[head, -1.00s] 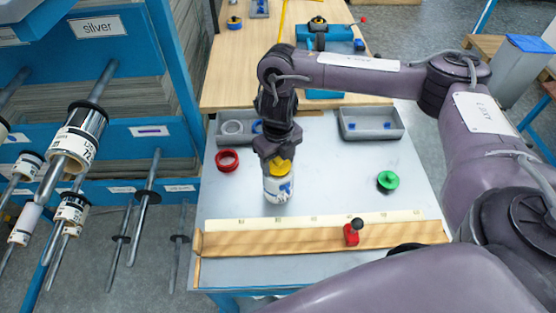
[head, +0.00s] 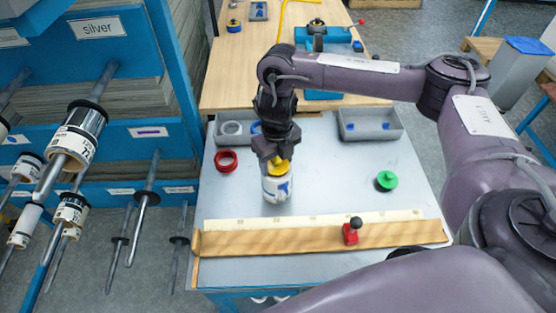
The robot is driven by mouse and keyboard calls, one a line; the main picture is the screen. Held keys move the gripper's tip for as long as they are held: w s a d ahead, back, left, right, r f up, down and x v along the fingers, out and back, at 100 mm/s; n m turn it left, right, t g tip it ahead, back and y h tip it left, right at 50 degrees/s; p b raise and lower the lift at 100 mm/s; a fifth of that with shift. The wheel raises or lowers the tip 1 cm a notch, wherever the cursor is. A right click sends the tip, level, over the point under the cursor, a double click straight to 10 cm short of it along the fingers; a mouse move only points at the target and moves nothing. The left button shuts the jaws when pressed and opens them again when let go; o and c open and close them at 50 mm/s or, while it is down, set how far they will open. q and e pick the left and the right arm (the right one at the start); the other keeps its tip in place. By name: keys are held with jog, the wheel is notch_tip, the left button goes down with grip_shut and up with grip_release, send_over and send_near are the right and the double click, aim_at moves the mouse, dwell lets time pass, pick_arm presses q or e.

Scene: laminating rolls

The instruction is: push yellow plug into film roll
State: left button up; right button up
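The film roll (head: 277,190), white with a blue mark, stands upright on the grey table top (head: 330,180). The yellow plug (head: 279,165) is at the top end of the roll; how deep it sits in the roll cannot be told. My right gripper (head: 277,157) points down from above at the plug. Its fingers are around or against the plug's top, and their gap is too small to make out. My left gripper is not in view.
A red ring (head: 226,161) lies left of the roll and a green spool-like plug (head: 386,181) lies to the right. Grey trays (head: 371,124) stand at the back. A wooden strip (head: 290,240) with a red stamp-like tool (head: 351,232) runs along the front.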

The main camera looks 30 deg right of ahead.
jog(key=o, duration=0.3)
jog(key=shift+s+a+f, duration=0.3)
jog(key=shift+s+f, duration=0.2)
jog(key=shift+f, duration=0.25)
jog(key=shift+o, duration=0.2)
jog(key=shift+a, duration=0.15)
jog(key=shift+w+r, duration=0.15)
jog(key=shift+r, duration=0.35)
jog(key=r, duration=0.2)
jog(key=w+r+p, duration=0.1)
jog(key=shift+d+r, duration=0.25)
jog(key=shift+r, duration=0.15)
jog(key=r, duration=0.4)
jog(key=shift+s+a+r+p, duration=0.15)
jog(key=shift+s+a+p, duration=0.2)
jog(key=shift+s+a, duration=0.05)
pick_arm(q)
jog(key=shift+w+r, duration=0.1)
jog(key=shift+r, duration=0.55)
pick_arm(e)
jog(key=shift+w, duration=0.1)
